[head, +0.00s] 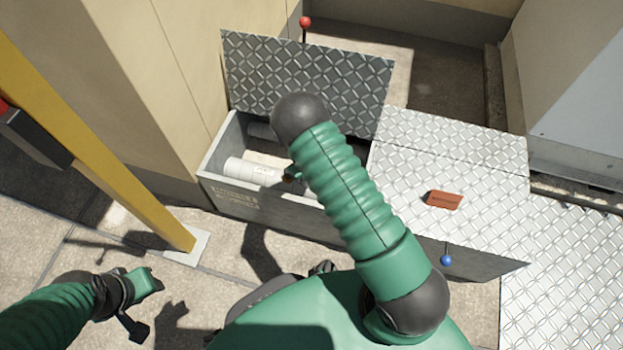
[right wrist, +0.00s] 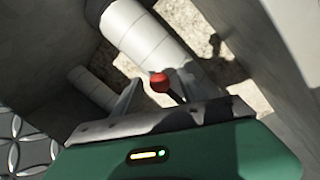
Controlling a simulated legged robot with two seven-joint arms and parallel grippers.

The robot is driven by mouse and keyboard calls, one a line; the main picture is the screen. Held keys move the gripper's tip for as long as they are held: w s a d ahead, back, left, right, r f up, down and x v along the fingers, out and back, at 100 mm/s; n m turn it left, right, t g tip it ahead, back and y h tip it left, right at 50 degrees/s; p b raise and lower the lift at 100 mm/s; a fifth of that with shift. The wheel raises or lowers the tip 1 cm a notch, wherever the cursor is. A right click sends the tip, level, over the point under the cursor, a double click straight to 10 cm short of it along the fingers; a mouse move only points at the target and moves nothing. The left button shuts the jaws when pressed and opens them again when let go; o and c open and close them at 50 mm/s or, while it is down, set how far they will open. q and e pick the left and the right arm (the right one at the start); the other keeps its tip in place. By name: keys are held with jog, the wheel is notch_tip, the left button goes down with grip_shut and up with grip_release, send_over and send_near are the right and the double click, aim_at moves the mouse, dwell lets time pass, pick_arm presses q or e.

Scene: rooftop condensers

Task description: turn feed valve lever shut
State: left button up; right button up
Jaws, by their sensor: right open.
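A lever with a red ball knob (right wrist: 160,82) shows in the right wrist view, in front of a white pipe (right wrist: 150,38) inside the trough. My right gripper (right wrist: 163,90) is open, with its two fingers on either side of the knob; I cannot tell whether they touch it. In the head view my right arm reaches down into the open trough (head: 240,198) and hides the lever and most of that gripper. My left gripper (head: 148,305) is open and empty above the paving at the lower left.
A raised tread-plate lid (head: 305,75) with a red ball handle (head: 305,22) stands behind the trough. A yellow post (head: 110,150) stands at left.

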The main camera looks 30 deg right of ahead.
jog(key=shift+r, duration=0.1)
grip_shut()
dwell(1.3)
